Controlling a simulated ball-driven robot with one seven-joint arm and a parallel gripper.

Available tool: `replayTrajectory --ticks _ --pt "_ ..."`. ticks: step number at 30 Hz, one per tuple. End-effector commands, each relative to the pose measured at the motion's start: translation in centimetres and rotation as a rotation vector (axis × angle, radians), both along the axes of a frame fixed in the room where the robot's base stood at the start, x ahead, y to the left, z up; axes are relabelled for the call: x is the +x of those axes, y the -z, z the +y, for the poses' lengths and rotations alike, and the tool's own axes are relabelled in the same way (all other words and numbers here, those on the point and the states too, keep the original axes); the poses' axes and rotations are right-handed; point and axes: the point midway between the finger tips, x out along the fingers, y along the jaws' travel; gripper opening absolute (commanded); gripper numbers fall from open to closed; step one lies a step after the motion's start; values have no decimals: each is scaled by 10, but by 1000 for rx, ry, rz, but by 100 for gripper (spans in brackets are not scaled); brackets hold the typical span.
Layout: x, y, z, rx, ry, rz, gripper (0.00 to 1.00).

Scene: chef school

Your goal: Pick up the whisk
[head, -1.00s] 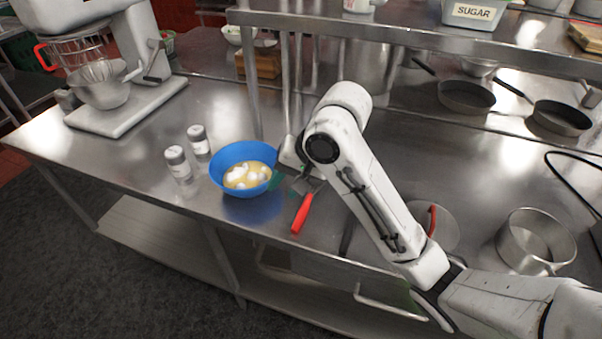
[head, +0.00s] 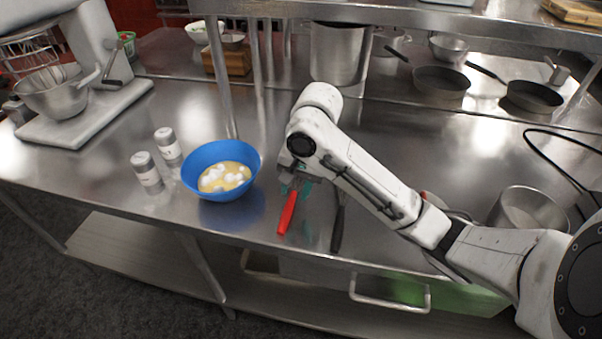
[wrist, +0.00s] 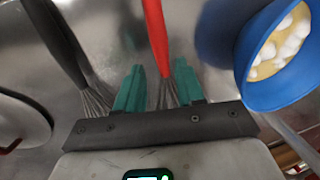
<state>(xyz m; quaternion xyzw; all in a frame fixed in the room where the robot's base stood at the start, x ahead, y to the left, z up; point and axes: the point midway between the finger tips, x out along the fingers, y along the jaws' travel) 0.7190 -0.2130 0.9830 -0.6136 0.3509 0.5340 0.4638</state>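A whisk with a red handle (head: 287,213) lies on the steel counter, its handle toward the front edge. In the wrist view its red handle (wrist: 156,35) runs between my fingers, and its wires show close to my gripper's base. A second tool with a black handle (head: 338,224) lies to its right; in the wrist view its wires (wrist: 96,97) look like a whisk's too. My gripper (wrist: 158,85) is open, with one teal finger on each side of the red whisk and gaps between. In the head view my arm partly hides the gripper (head: 299,185) and the wire end.
A blue bowl (head: 190,180) of eggs stands close left of my gripper. Two shakers (head: 146,169) stand left of the bowl, and a mixer (head: 80,115) beyond them. A steel pot (head: 528,212) is at right. Pans (head: 441,82) lie at the back under a shelf.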

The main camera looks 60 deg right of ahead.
Motion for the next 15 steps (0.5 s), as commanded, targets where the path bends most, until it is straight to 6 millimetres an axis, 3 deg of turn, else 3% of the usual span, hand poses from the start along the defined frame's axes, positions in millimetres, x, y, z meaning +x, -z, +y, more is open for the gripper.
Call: replayTrajectory --ticks 9,15 --pt "10 39 2 -1 1 3 38" --pt "12 47 3 0 0 1 38"
